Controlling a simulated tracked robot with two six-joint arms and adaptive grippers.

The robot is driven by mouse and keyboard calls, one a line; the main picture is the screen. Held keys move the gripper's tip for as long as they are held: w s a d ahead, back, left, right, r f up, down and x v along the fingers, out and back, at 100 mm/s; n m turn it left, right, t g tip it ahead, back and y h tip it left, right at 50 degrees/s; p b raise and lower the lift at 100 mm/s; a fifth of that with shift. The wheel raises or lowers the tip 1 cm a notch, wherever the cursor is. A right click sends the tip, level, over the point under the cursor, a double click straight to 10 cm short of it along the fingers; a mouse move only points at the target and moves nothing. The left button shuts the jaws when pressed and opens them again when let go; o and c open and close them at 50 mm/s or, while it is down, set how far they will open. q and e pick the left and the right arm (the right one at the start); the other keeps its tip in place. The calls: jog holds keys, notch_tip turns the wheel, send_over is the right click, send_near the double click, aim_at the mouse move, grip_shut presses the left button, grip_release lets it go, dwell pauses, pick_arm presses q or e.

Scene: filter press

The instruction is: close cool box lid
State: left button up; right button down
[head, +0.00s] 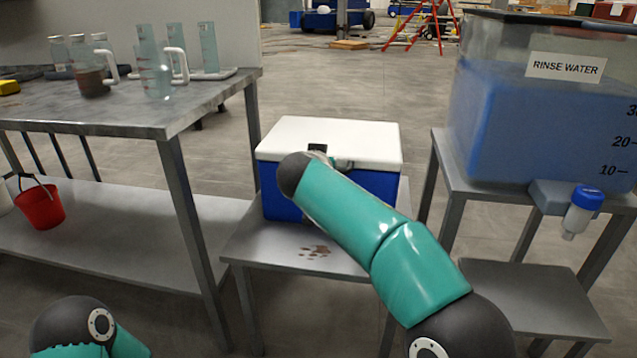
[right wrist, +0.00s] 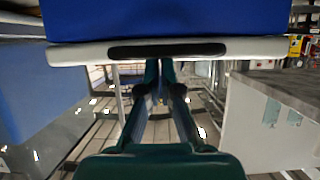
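The cool box (head: 378,188) is blue and stands on a low metal table. Its white lid (head: 345,138) lies flat across the top, with no gap that I can see at the front edge. The box (right wrist: 180,18) also shows upside down in the right wrist view, where the white lid edge (right wrist: 75,52) with a dark slot sits against the blue body. My right arm reaches to the front of the lid and hides part of the box. My right gripper (right wrist: 160,64) has its fingers close together at the lid edge; its tips are partly hidden. My left gripper is out of view.
A metal workbench (head: 200,105) with glassware stands at the left, with a red bucket (head: 41,205) on its lower shelf. A rinse water tank (head: 550,120) stands on a stand at the right. Brown spots mark the table top (head: 285,255) in front of the box.

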jog(key=s+a+f+b, duration=0.1)
jog(key=s+b, duration=0.2)
jog(key=s, duration=0.6)
jog(key=s+d+f+n+g+y+p, duration=0.1)
jog(key=s+f+g, duration=0.2)
jog(key=f, duration=0.7)
jog(key=s+d+f+n+g+y, duration=0.1)
jog(key=s+f+n+g, duration=0.1)
jog(key=f, duration=0.8)
jog(key=s+d+f+n+g+y+p, duration=0.1)
jog(key=s+f+g, duration=0.2)
jog(key=f, duration=0.6)
jog(key=s+d+f+m+g+y+p, duration=0.1)
jog(key=s+d+f+g, duration=0.15)
jog(key=s+f, duration=0.45)
jog(key=s+d+f+m+g+y+p, duration=0.15)
jog(key=s+d+f, duration=0.25)
jog(key=s, duration=0.7)
jog(key=s+d+f+m+g+y+p, duration=0.1)
jog(key=s+d+f+m, duration=0.3)
jog(key=s, duration=0.6)
notch_tip(320, 180, up, 37)
jog(key=w+a+n+p, duration=0.1)
jog(key=n+p, duration=0.1)
jog(key=p, duration=3.6)
jog(key=shift+w+f+t, duration=0.2)
jog(key=shift+w+t, duration=0.05)
jog(key=shift+t, duration=0.05)
jog(key=shift+a+n, duration=0.1)
jog(key=shift+n, duration=0.15)
